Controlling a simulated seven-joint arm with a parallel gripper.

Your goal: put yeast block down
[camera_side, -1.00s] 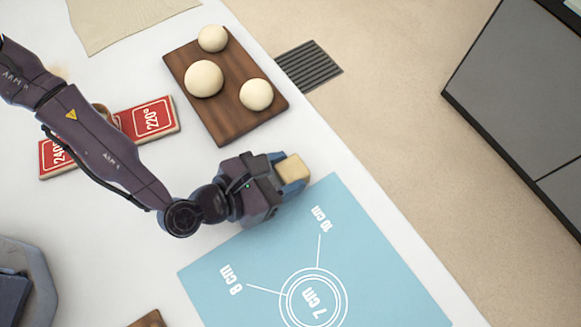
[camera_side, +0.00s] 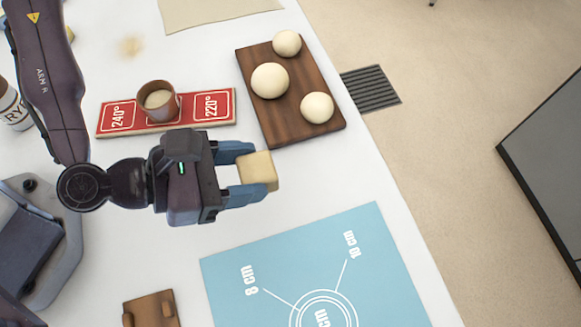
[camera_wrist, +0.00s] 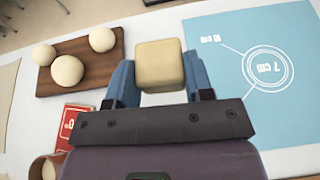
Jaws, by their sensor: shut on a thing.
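The yeast block (camera_side: 258,171) is a small pale-yellow cube. My gripper (camera_side: 250,176) is shut on it, with a blue finger on each side. In the side view it is over the white table, between the wooden board and the blue mat. In the wrist view the block (camera_wrist: 160,65) sits between the fingertips of my gripper (camera_wrist: 160,80), its top face showing. The block's underside is hidden, and I cannot tell how high it is above the table.
A wooden board (camera_side: 258,99) with three dough balls is behind the block. A red board (camera_side: 199,108) carries a brown cup (camera_side: 159,101). A blue mat (camera_side: 230,275) with printed circles lies in front. White table (camera_side: 335,178) is clear right of the block.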

